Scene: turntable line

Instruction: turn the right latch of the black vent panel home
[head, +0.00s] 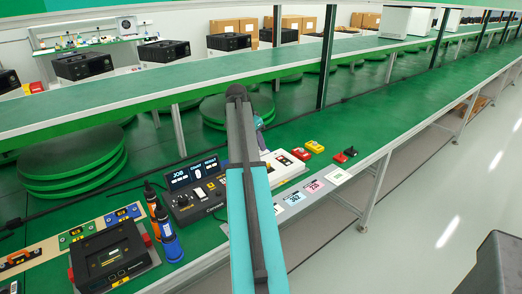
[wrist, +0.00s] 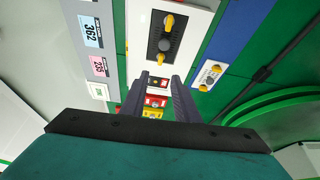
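The black vent panel (wrist: 167,38) is set in a white housing (wrist: 144,22) in the wrist view. A yellow latch (wrist: 168,21) shows at its upper end. A second yellow latch (wrist: 161,57) shows at its lower end, just beyond my fingertips; its exact angle is hard to make out. My gripper (wrist: 160,78) has its two dark fingers apart, with a gap between them and nothing visibly held. In the head view the white housing (head: 283,166) is partly hidden behind my arm, and the vent panel cannot be made out there.
Red and yellow blocks (head: 315,147) lie right of the housing. A control box with a screen (head: 190,180), blue-and-orange bottles (head: 168,235) and a black case (head: 107,258) stand to the left. A blue-bordered plate with yellow knobs (wrist: 210,75) lies beside the housing.

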